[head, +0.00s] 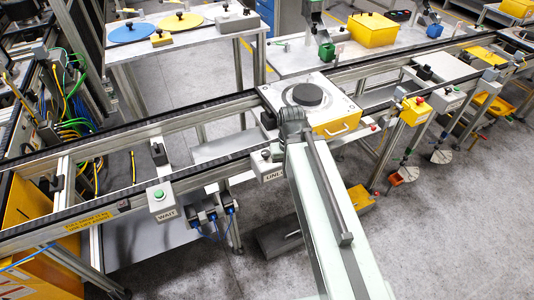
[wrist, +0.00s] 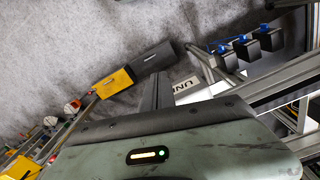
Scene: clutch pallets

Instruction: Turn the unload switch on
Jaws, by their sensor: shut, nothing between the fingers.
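The unload switch (head: 262,162) is a small pale box with a dark knob on the front rail, left of my arm in the head view. Its white label, partly hidden by my arm, reads "UNLO". In the wrist view the unload label (wrist: 187,84) shows upside down, just right of my fingers; the knob is not visible there. My gripper (wrist: 158,88) is shut and empty, pointing up in the wrist view beside the label. In the head view my arm hides the fingers. I cannot tell the knob's setting or whether the fingers touch anything.
A pallet (head: 325,116) with a dark disc sits on the conveyor behind my arm. A wait box (head: 161,201) with a green button is on the rail to the left. A yellow box (head: 415,111) with a red button is on the right. Grey floor lies in front.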

